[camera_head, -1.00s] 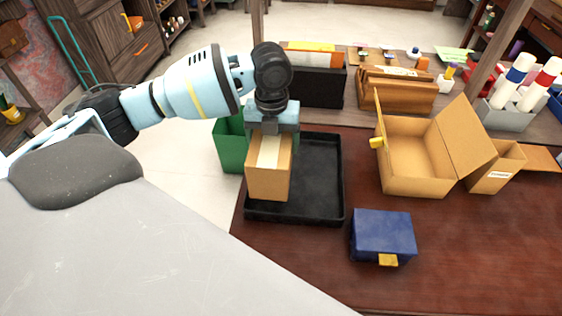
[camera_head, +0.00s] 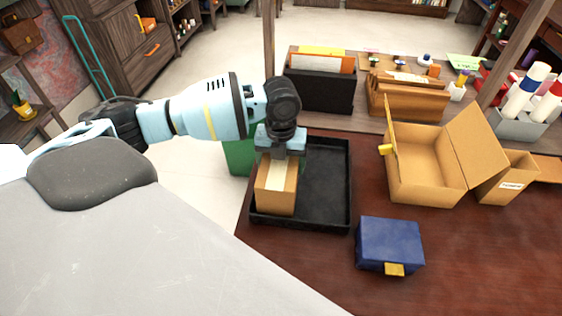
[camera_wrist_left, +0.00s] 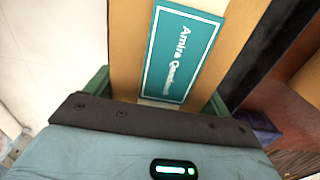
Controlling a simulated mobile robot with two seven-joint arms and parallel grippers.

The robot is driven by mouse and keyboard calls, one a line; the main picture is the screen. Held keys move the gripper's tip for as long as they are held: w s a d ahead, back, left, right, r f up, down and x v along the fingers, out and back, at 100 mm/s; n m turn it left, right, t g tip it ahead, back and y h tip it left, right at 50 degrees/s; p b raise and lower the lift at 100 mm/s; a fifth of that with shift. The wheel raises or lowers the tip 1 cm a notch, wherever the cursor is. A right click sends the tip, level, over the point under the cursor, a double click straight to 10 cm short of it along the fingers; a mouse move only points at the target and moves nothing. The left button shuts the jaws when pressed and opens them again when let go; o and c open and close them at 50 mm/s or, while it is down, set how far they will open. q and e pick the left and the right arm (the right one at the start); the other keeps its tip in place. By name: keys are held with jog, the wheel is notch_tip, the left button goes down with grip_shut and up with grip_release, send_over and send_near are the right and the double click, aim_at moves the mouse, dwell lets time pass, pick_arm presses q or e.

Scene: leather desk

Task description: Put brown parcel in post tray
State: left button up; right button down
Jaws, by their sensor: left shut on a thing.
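The brown parcel (camera_head: 276,197) is a small cardboard box with a pale tape strip on top. My left gripper (camera_head: 279,160) is shut on it from above. The parcel is over the left part of the black post tray (camera_head: 326,205), low and within its rim in the head view; I cannot tell whether it touches the tray floor. In the left wrist view the parcel (camera_wrist_left: 236,25) fills the upper middle, with a teal name label on it. My right gripper is not in view.
A blue box (camera_head: 389,242) with a yellow tab sits right of the tray's front. An open cardboard box (camera_head: 419,178) stands to the right. A green bin (camera_head: 238,158) is behind the tray's left side. A black file holder (camera_head: 321,90) stands at the back.

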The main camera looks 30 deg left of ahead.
pick_arm(q)
jog(key=o, duration=1.2)
jog(key=shift+f, duration=0.1)
notch_tip(320, 180, up, 12)
jog(key=shift+r+p, duration=0.15)
jog(key=shift+p, duration=0.3)
